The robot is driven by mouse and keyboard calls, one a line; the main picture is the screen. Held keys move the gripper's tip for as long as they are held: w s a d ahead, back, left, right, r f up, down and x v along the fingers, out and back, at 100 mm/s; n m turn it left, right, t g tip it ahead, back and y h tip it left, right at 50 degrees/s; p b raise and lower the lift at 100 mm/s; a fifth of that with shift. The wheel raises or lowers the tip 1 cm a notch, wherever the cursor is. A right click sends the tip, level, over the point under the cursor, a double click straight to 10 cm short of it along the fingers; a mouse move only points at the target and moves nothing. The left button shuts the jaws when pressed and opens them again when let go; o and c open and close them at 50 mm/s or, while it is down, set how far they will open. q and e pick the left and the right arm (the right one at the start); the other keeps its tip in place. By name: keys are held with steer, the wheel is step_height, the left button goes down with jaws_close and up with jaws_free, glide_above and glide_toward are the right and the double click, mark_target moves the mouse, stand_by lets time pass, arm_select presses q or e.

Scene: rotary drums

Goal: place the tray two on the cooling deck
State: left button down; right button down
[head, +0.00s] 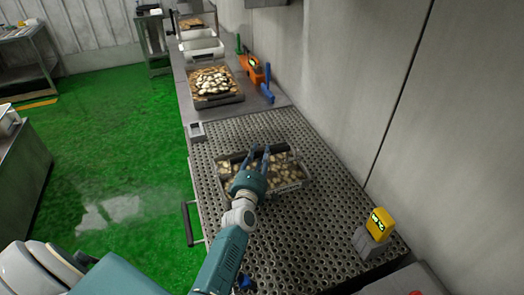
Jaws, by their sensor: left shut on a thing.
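A shallow tray (292,185) with a dark rim and pale brown pieces in it is at the middle of the perforated metal cooling deck (320,225). It lies nearly level, and I cannot tell whether its underside touches the deck. My left gripper (257,153) reaches over the tray, its blue fingers at the dark bar along the far edge, and is shut on it. The gripper and wrist hide part of the tray's left side. My right gripper is not in view.
A second tray (212,99) of pale pieces stands on the counter beyond the deck, beside orange and blue tools (254,70). White bins (203,50) are farther back. A yellow device (379,223) stands at the deck's near right. A wall borders the right side.

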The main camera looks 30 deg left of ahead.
arm_select(q)
steer(key=shift+w+a+r, duration=0.1)
steer(key=shift+w+r, duration=0.1)
steer(key=shift+r, duration=0.1)
steer(key=shift+a, duration=0.1)
steer(key=shift+s+f, duration=0.1)
steer(key=shift+s, duration=0.05)
steer(key=c, duration=1.7)
jaws_free()
steer(key=shift+f, duration=0.25)
steer(key=o, duration=0.3)
steer(key=shift+s, duration=0.1)
steer(key=shift+r, duration=0.2)
steer(key=shift+p+v, duration=1.8)
steer(key=shift+v, duration=4.25)
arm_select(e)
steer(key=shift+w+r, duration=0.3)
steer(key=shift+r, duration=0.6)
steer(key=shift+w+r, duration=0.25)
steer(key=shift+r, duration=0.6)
